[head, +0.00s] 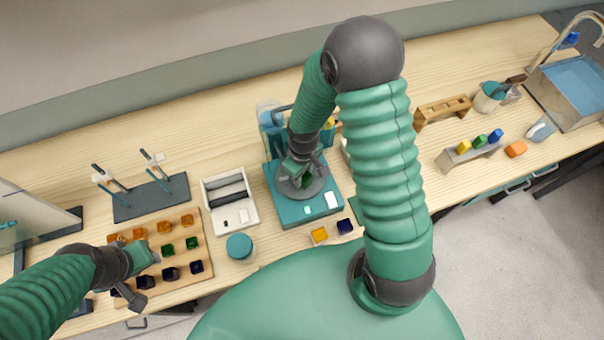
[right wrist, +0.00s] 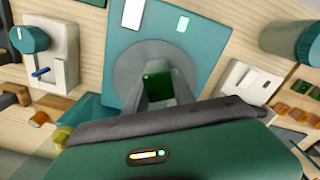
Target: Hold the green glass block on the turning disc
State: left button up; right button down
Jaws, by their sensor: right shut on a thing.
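The green glass block (right wrist: 158,84) is between the fingers of my right gripper (right wrist: 165,88), which is shut on it over the grey disc (right wrist: 128,72). In the head view the disc (head: 303,186) sits on the teal machine base (head: 285,211), and my right gripper (head: 305,176) is above it, hiding most of the block. Whether the block touches the disc is hard to tell. My left gripper (head: 137,276) is over the front of the wooden block board, its fingers apart, with nothing seen between them.
The wooden board (head: 208,262) holds rows of orange, green and dark blocks. A white tray (head: 246,225) and a teal round jar (head: 239,246) stand between it and the machine. Yellow and dark blue blocks (head: 345,226) lie in front. A grey stand (head: 455,160) with coloured blocks is at right.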

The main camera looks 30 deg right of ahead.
jog(key=shift+r, duration=0.1)
dwell(0.4)
notch_tip(320, 180, up, 8)
jog(key=p, duration=0.7)
jog(key=shift+r, duration=0.1)
